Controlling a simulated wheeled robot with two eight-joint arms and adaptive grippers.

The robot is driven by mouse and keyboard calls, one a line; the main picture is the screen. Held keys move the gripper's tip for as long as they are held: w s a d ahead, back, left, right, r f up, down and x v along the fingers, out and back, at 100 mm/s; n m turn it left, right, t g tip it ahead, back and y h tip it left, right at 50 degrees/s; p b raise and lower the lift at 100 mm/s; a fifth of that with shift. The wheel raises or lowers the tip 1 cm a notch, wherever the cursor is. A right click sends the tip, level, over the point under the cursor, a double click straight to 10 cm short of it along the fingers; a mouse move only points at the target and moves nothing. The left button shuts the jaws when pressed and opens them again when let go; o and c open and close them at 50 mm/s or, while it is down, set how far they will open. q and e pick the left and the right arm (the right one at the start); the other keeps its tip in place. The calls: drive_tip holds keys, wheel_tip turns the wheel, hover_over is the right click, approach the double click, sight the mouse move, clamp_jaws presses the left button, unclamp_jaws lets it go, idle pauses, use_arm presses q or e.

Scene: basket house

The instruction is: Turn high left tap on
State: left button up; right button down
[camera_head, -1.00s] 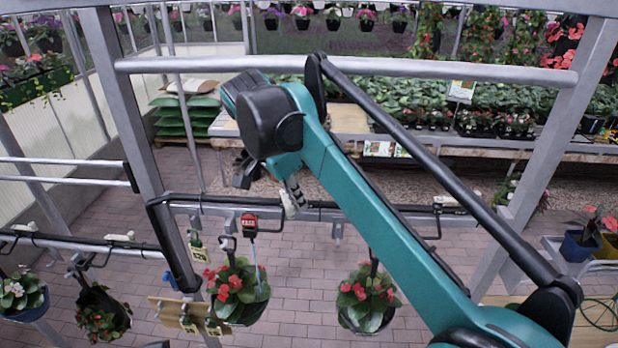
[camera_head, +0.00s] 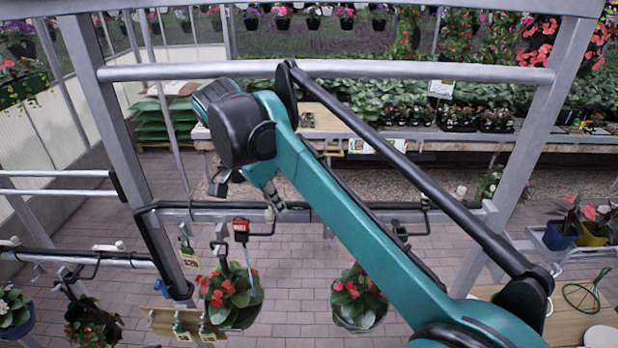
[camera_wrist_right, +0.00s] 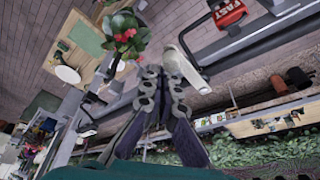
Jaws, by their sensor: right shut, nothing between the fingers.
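My right gripper (camera_head: 276,205) hangs from the teal arm in the head view, just above the dark upper pipe. It is shut and empty. A small white tap end (camera_head: 269,214) shows right by its fingertips. In the right wrist view the shut fingers (camera_wrist_right: 163,76) are beside a white tap handle (camera_wrist_right: 184,64), which lies just to their right. I cannot tell whether they touch. A red tag marked "FAST" (camera_wrist_right: 229,13) hangs near this tap, and it also shows in the head view (camera_head: 241,227). My left gripper is not in view.
Flower baskets (camera_head: 229,297) and (camera_head: 358,299) hang below the pipe. Other white taps are on the lower left pipe (camera_head: 108,247) and at the right (camera_head: 460,190). A grey metal rail (camera_head: 420,70) crosses behind my arm. Brick floor lies below.

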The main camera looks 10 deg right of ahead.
drive_tip(key=shift+s, duration=0.15)
drive_tip(key=s+v, duration=0.1)
drive_tip(key=v, duration=1.1)
drive_tip(key=s+d+f+n+t+y, duration=0.15)
drive_tip(key=s+d+f+n, duration=0.3)
drive_tip(key=f, duration=0.75)
drive_tip(key=s+d+f+n+t+y+b, duration=0.15)
drive_tip(key=s+d+f+n, duration=0.3)
drive_tip(key=f, duration=0.65)
drive_tip(key=s+d+f+n+t, duration=0.3)
drive_tip(key=s+d+f+n, duration=0.15)
drive_tip(key=f, duration=0.75)
wheel_tip(320, 180, down, 37)
drive_tip(key=b, duration=3.7)
drive_tip(key=shift+d, duration=0.3)
drive_tip(key=shift+s, duration=0.15)
